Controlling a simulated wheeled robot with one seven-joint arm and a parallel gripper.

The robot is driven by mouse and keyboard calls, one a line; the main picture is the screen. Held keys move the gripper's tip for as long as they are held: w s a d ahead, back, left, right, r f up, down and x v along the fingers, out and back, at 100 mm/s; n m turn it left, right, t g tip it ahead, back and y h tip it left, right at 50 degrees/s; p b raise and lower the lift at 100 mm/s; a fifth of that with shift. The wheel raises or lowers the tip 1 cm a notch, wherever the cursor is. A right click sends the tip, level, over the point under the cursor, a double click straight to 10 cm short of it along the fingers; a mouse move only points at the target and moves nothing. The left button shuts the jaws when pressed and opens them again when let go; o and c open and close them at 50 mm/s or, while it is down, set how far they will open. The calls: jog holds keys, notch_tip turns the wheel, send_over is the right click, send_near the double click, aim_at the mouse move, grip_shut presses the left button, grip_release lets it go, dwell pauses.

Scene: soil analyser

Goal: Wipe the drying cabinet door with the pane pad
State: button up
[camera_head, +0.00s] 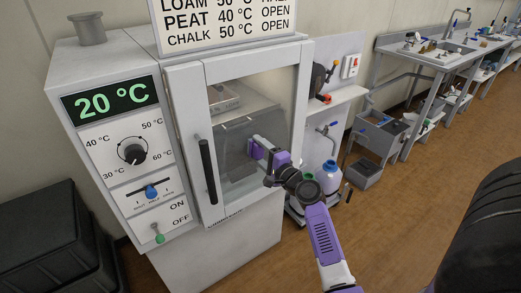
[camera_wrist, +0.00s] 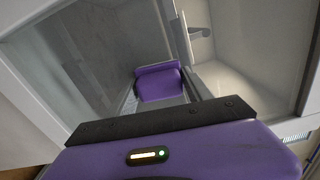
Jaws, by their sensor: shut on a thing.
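The drying cabinet door (camera_head: 188,118) is shut, with a white frame, a black upright handle (camera_head: 207,170) and a glass pane. My gripper (camera_head: 257,147) is at the right half of the pane, pointing at it; contact with the glass is not clear. In the wrist view, a purple fingertip part (camera_wrist: 158,84) shows against the grey pane (camera_wrist: 85,60). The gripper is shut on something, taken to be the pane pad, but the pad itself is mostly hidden. A darker grey patch (camera_head: 232,140) shows at the pane; whether it is on or behind the glass is unclear.
A control panel (camera_head: 126,176) with a 20 °C display is left of the door. A sign stands on the cabinet. Dark crates (camera_head: 45,235) are at lower left.

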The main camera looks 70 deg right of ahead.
jog(key=shift+w+a+r, duration=0.1)
jog(key=shift+w+a, duration=0.1)
jog(key=shift+a, duration=0.05)
jog(key=shift+d+v, duration=0.15)
jog(key=shift+v, duration=1.35)
jog(key=shift+d+v, duration=0.1)
jog(key=shift+v, duration=1.4)
jog(key=shift+s, duration=0.15)
jog(key=shift+s+a, duration=0.25)
jog(key=shift+s, duration=0.15)
jog(key=shift+b+v, duration=0.4)
jog(key=shift+v, duration=0.65)
